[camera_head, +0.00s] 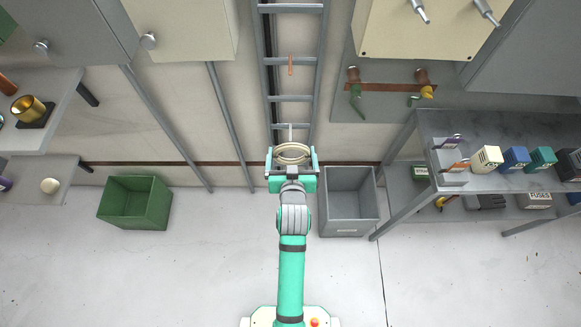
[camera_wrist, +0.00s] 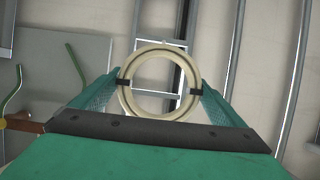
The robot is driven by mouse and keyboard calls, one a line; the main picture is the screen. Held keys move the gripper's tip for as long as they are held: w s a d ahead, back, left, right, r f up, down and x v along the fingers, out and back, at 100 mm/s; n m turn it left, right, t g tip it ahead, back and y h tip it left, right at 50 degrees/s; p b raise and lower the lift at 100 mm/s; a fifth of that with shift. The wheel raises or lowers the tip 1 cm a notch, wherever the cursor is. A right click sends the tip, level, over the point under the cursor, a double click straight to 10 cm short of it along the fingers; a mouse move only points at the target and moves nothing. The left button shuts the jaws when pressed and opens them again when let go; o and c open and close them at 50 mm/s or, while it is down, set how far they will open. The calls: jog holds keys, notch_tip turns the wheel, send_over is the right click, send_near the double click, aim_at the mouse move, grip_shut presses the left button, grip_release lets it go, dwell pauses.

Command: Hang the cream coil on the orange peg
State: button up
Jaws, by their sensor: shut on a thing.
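The cream coil (camera_head: 292,162) is a ring with dark bands on two sides. My gripper (camera_head: 292,156) is shut on it, with a finger at each side, in front of the lower part of the grey ladder (camera_head: 262,65). In the wrist view the coil (camera_wrist: 158,113) faces the camera between the green fingers of my gripper (camera_wrist: 160,85), and ladder rungs show through its open middle. The orange peg (camera_head: 290,66) is a short thin bar at an upper ladder rung, above and apart from the coil. I cannot make it out in the wrist view.
A pale peg (camera_head: 290,132) shows on the ladder just above the coil. A green bin (camera_head: 135,203) stands left and a grey bin (camera_head: 348,203) right of my arm. Cabinets overhang both upper sides. A shelf (camera_head: 440,120) with several boxes is right.

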jog(key=w+r+n+y, duration=0.1)
jog(key=w+r+y, duration=0.1)
jog(key=r, duration=0.8)
jog(key=w+r+n+y, duration=0.1)
jog(key=w+r+n, duration=0.15)
jog(key=r, duration=0.75)
jog(key=shift+m, duration=0.35)
jog(key=shift+w+a+f, duration=0.1)
jog(key=shift+w+f, duration=0.05)
jog(key=shift+w, duration=1.4)
jog(key=shift+w+d+f, duration=0.1)
jog(key=shift+w+f, duration=0.05)
jog(key=shift+w, duration=1.45)
jog(key=shift+w+a+f, duration=0.1)
jog(key=shift+w+f, duration=0.05)
jog(key=shift+w, duration=1.4)
jog(key=shift+f, duration=0.1)
jog(key=shift+w+a, duration=0.15)
